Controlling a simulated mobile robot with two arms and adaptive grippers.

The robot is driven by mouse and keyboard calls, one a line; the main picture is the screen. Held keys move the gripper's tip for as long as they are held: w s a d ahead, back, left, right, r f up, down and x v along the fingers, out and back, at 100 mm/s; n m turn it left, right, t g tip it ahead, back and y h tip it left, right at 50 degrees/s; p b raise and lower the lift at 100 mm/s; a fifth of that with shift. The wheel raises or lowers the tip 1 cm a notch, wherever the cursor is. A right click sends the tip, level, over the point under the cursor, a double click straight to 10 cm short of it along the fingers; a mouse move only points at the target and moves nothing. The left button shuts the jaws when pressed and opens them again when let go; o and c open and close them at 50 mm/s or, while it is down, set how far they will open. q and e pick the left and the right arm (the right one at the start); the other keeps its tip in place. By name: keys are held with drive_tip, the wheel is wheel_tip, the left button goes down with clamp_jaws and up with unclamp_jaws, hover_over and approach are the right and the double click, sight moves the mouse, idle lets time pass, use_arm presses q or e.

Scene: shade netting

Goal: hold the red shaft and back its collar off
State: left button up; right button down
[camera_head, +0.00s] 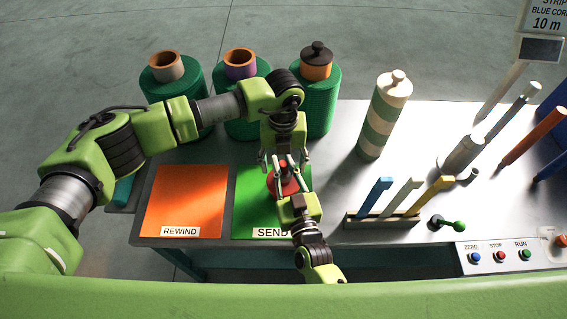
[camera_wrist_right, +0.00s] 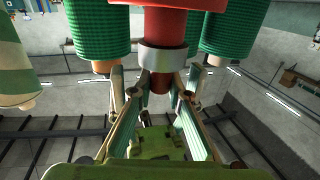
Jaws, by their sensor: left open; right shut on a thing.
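The red shaft (camera_head: 288,188) stands over the green SEND mat (camera_head: 245,215), partly hidden by both grippers. In the right wrist view the shaft (camera_wrist_right: 163,25) carries a grey metal collar (camera_wrist_right: 163,58), and a narrower dark red end shows past it. My right gripper (camera_wrist_right: 162,82) is shut on the shaft, its fingertips on either side of that end, close by the collar's edge. My left gripper (camera_head: 283,160) comes down from above, open, with its fingers around the same spot. Exact finger contact is partly hidden.
An orange REWIND mat (camera_head: 185,200) lies left. Green rolls (camera_head: 320,110) stand behind, and a striped bottle-like post (camera_head: 385,115) stands right of them.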

sight(283, 181)
use_arm(q)
drive_tip(key=shift+f, duration=0.1)
drive_tip(key=shift+f, duration=1.4)
drive_tip(key=c, duration=1.6)
drive_tip(key=shift+c, duration=0.2)
drive_tip(key=n, duration=0.4)
drive_tip(key=shift+a, duration=0.1)
clamp_jaws()
unclamp_jaws()
drive_tip(key=shift+n, duration=1.2)
